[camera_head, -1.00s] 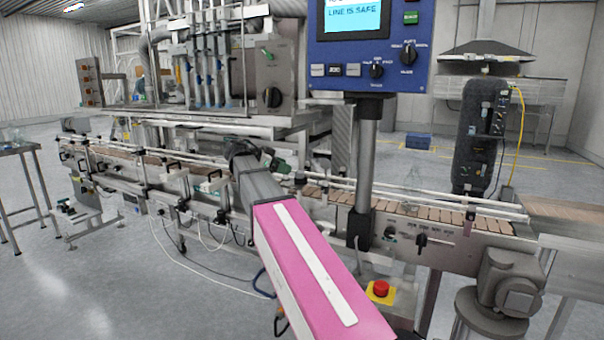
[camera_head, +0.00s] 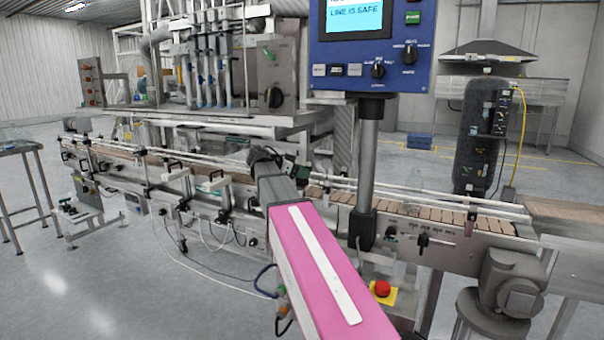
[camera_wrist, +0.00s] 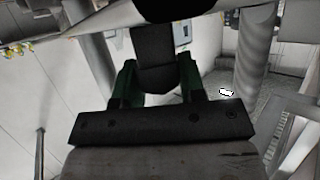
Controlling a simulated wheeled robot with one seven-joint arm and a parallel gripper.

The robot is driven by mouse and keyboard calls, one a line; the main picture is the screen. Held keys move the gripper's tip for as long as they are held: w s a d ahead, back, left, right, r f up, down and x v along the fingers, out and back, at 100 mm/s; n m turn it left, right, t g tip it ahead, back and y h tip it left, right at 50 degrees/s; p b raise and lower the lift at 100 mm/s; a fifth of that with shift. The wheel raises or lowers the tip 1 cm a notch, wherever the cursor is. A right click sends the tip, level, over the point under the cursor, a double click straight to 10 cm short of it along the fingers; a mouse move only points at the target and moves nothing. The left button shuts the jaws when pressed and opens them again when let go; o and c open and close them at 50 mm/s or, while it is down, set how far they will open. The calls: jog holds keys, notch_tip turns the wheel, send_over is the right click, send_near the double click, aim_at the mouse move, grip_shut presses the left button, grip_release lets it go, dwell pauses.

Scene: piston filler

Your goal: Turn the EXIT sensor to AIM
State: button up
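My gripper (camera_head: 290,168) is at the front rail of the conveyor, left of the panel post, and small in the head view. In the wrist view my gripper (camera_wrist: 157,82) has two green fingers standing apart, one on each side of a dark block (camera_wrist: 155,50). The block lies between them, close to both. I cannot tell whether the fingers touch it, or whether it is the EXIT sensor. No EXIT or AIM lettering is readable. My arm hides part of the rail and conveyor front in the head view.
A blue control panel (camera_head: 371,50) reads "LINE IS SAFE" and stands on a grey post (camera_head: 368,160). The conveyor (camera_head: 440,213) runs across the scene. A red stop button (camera_head: 382,288) is to the right of my arm. Loose cables hang below the conveyor. Open floor lies at left.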

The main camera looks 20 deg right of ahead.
jog(key=shift+n+t, duration=0.3)
jog(key=shift+t, duration=0.1)
jog(key=shift+s+n+t, duration=0.15)
jog(key=shift+n+t, duration=0.75)
jog(key=shift+t, duration=0.1)
jog(key=n+t+y, duration=0.1)
jog(key=n+t, duration=0.1)
jog(key=shift+n+t, duration=0.3)
jog(key=shift+t, duration=0.1)
jog(key=n+t+y, duration=0.2)
jog(key=n+t, duration=0.1)
jog(key=shift+n+t, duration=0.3)
jog(key=shift+w+n+t+y, duration=0.15)
jog(key=shift+n+t+y, duration=0.45)
jog(key=shift+n+y, duration=0.25)
jog(key=shift+w+n+t+y, duration=0.1)
jog(key=shift+n+t+y, duration=0.5)
jog(key=shift+n+y, duration=0.2)
jog(key=shift+a+y, duration=0.1)
jog(key=shift+y, duration=0.15)
jog(key=o, duration=0.9)
jog(key=shift+w, duration=0.1)
